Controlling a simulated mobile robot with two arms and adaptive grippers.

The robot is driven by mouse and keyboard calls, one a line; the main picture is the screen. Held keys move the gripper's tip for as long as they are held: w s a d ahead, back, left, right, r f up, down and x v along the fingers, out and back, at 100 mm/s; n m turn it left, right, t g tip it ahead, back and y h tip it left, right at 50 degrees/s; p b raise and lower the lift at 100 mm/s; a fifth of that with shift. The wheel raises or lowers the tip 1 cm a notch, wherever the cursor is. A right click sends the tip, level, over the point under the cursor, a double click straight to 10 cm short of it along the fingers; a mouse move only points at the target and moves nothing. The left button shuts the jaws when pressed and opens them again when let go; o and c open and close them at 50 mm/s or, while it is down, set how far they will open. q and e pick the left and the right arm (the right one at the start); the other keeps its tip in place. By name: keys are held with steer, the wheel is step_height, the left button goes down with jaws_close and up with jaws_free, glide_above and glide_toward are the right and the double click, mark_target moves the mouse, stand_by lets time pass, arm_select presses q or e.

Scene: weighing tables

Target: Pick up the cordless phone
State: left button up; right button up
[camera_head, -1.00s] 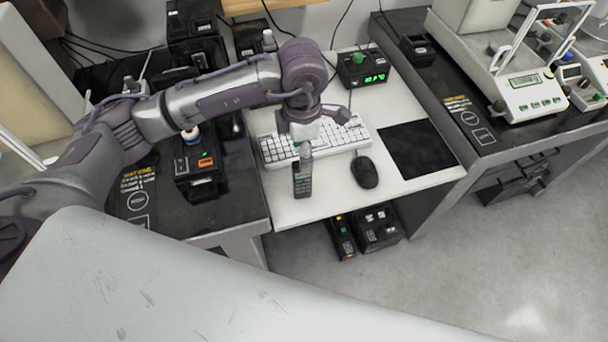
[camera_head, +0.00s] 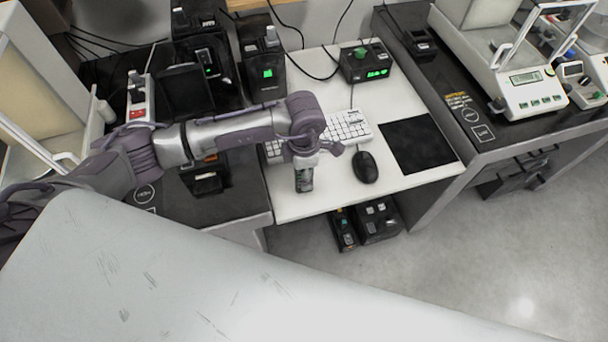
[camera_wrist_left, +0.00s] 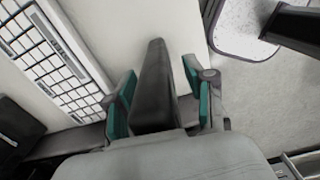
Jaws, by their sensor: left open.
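The dark cordless phone (camera_head: 304,183) is on the white desk near its front edge, left of the mouse. My left gripper (camera_head: 304,164) is over it and hides its upper part in the head view. In the left wrist view the phone (camera_wrist_left: 153,85) stands between the two teal-padded fingers of my left gripper (camera_wrist_left: 160,88). The fingers are open, one on each side of the phone. A gap shows on the right side; the left finger is close, and I cannot tell if it touches. My right gripper is not in view.
A white keyboard (camera_head: 347,126) lies behind the phone, partly under my arm. A black mouse (camera_head: 365,167) and a dark mat (camera_head: 417,145) are to the right. A black box with a green display (camera_head: 366,63) stands at the back.

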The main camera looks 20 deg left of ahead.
arm_select(q)
jaws_close()
steer(key=shift+r, duration=0.15)
